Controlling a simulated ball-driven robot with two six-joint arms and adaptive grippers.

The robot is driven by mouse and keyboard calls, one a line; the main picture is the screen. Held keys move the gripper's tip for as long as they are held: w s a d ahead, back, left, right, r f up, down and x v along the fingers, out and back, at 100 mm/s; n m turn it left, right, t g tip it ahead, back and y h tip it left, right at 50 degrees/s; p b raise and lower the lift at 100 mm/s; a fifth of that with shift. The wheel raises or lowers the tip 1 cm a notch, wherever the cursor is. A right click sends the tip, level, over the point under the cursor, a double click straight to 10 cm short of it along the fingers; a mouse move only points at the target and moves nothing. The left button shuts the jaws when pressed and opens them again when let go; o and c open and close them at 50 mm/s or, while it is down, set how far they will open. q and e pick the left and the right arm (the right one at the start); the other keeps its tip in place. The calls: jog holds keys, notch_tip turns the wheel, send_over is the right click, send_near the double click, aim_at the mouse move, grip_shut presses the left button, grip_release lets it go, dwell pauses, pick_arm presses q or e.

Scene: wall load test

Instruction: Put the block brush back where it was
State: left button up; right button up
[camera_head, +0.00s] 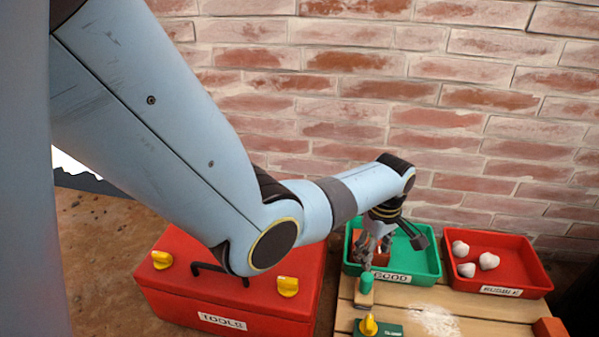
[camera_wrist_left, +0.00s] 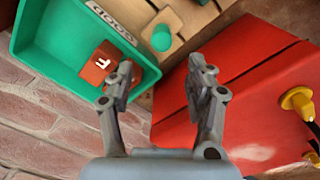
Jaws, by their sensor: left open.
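A small wooden block with a rounded green knob, which looks like the block brush (camera_head: 365,293), stands on the wooden tabletop just in front of the green tray. It also shows in the left wrist view (camera_wrist_left: 160,38), beyond my fingertips. My left gripper (camera_head: 372,247) is open and empty, pointing down over the front left part of the green tray; in the left wrist view (camera_wrist_left: 164,72) its two fingers are spread apart with nothing between them. The brush's underside is hidden. My right gripper is not in view.
The green tray (camera_head: 427,265) labelled GOOD holds a red-brown block (camera_wrist_left: 99,64) marked F. A red tray (camera_head: 530,271) holds white lumps. A red TOOLS box (camera_head: 170,300) with yellow catches stands left. A green item with a yellow knob (camera_head: 368,326) lies in front. A brick wall rises behind.

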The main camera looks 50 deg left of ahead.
pick_arm(q)
jog(key=s+r+m+t, duration=0.2)
jog(key=s+r+m, duration=0.2)
jog(key=s, duration=0.6)
jog(key=s+d+r+m+t, duration=0.1)
jog(key=s+r+m+t, duration=0.2)
jog(key=s+m, duration=0.4)
jog(key=s+r+m+t, duration=0.3)
jog(key=s+r+m, duration=0.2)
jog(key=s, duration=0.8)
jog(key=shift+d+m, duration=0.35)
jog(key=shift+m, duration=0.25)
jog(key=shift+s, duration=0.1)
